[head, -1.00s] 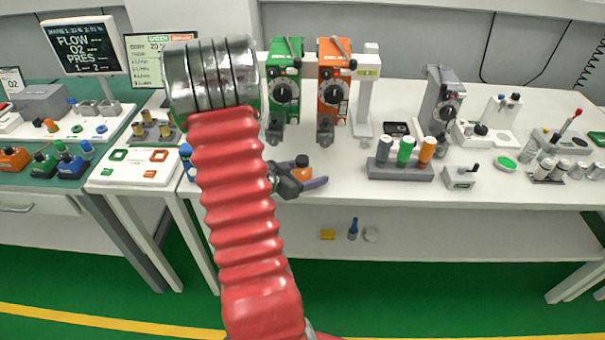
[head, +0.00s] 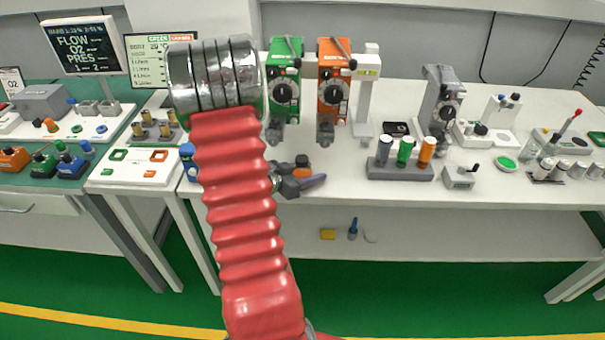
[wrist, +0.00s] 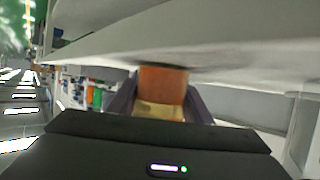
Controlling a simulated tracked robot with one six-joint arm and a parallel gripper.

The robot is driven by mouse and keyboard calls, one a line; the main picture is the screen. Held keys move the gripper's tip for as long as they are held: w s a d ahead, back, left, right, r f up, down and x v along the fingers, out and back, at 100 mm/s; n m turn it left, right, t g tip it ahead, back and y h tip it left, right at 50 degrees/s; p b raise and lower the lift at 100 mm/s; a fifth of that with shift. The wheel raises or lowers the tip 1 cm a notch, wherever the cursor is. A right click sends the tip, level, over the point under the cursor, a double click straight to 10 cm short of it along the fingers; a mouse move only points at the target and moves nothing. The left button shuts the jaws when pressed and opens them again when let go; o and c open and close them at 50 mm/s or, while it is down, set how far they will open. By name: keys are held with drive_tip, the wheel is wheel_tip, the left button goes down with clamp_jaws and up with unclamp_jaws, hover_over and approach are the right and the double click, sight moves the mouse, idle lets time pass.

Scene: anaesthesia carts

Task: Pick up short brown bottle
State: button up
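The short brown bottle (head: 301,172) has an orange-brown body and a dark cap. In the head view it stands near the front edge of the white table, upright. My gripper (head: 305,180) is low at the table edge, with a dark purple finger in front of the bottle. In the wrist view the bottle's orange body with a pale band (wrist: 163,82) sits centred between the two fingers of my gripper (wrist: 160,98). Little or no gap shows on either side, and I cannot tell whether both fingers press on it. My red arm hides part of the table to the left.
Green (head: 284,92) and orange (head: 334,90) vaporizers stand behind the bottle. A grey rack (head: 400,172) with several cylinders is to the right. Table surface between the bottle and the rack is clear. A lower shelf (head: 450,232) holds a few small items.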

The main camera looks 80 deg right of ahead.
drive_tip(key=c, duration=0.5)
drive_tip(key=shift+r, duration=1.6)
drive_tip(key=shift+w+a+r, duration=0.2)
drive_tip(key=w+a, duration=0.9)
drive_tip(key=a, duration=0.6)
drive_tip(key=shift+w+d, duration=0.1)
